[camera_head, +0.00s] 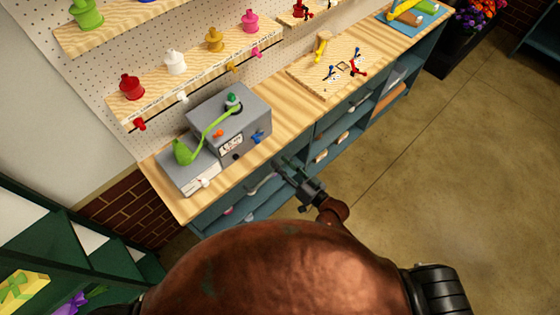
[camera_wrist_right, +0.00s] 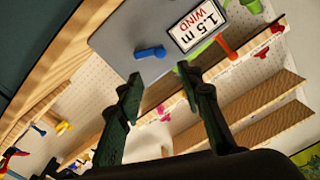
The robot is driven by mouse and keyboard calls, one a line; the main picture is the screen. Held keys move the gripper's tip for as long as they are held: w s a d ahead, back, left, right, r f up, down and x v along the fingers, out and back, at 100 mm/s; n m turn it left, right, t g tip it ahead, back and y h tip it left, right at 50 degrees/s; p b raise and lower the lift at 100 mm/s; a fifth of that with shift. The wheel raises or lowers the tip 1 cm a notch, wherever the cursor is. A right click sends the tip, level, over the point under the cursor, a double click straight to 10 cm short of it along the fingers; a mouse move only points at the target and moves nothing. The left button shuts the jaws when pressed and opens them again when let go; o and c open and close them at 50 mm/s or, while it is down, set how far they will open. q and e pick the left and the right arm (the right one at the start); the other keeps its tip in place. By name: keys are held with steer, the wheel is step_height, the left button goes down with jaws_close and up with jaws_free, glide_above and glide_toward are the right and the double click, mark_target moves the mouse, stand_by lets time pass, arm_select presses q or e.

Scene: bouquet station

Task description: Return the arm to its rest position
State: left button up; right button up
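My right gripper (camera_head: 284,168) is in the head view, in front of the wooden bench's (camera_head: 285,118) near edge and to the right of the grey machine. In the right wrist view its two dark green fingers (camera_wrist_right: 160,82) stand apart, with nothing held between them. My right arm (camera_head: 333,211) reaches up to it from the bottom middle of the head view. My left gripper is not in view.
The grey machine (camera_head: 252,102) on the bench carries a green lever (camera_head: 208,132), a blue knob (camera_head: 257,137) and a "1.5 m WIND" label (camera_wrist_right: 199,25). Pegboard shelves (camera_head: 195,66) hold colored pieces behind. The floor (camera_head: 450,150) at right is clear.

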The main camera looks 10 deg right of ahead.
stand_by(0.3)
